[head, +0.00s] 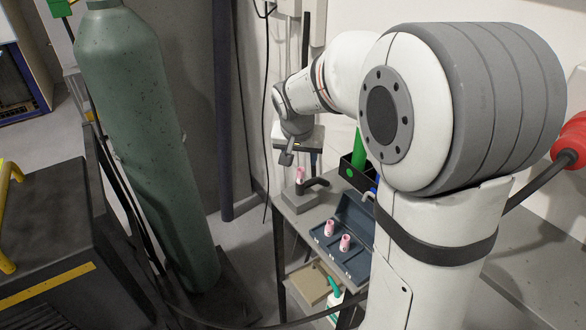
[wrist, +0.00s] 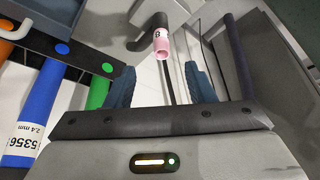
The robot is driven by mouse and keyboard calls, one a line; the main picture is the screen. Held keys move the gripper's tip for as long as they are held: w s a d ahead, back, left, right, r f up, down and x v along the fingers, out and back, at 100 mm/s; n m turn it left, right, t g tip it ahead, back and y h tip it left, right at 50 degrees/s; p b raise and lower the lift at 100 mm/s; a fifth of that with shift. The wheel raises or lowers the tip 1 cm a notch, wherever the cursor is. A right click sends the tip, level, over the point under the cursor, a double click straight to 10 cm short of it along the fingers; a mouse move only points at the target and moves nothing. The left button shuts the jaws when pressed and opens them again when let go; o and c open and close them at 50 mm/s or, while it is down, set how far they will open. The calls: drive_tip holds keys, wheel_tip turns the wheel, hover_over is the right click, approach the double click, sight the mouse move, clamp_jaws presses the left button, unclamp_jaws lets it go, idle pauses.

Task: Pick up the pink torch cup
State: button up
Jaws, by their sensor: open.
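A pink torch cup (head: 299,174) is on the end of a black bent torch neck (head: 316,183) at a grey block (head: 299,199) on the bench. In the wrist view the cup (wrist: 161,46), with a dark mark on a pale band, shows ahead, between and beyond the fingertips. My gripper (head: 287,157) is above and slightly left of the cup in the head view. In the wrist view my gripper (wrist: 160,70) is open, its blue-grey fingers apart with nothing between them. Two more pink cups (head: 329,228) (head: 345,242) stand in a blue case.
The open blue case (head: 356,262) lies at the front of the bench. A dark holder (head: 352,175) with coloured tubes stands behind it; a blue tube (wrist: 38,105) and green tube (wrist: 98,92) show left in the wrist view. A green gas cylinder (head: 145,150) stands left of the bench.

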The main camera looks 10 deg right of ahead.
sight(301, 170)
drive_tip(key=p+x, duration=0.1)
drive_tip(key=x, duration=0.6)
drive_tip(key=shift+a+f, duration=0.1)
drive_tip(key=shift+f, duration=0.15)
drive_tip(key=shift+c, duration=0.6)
clamp_jaws()
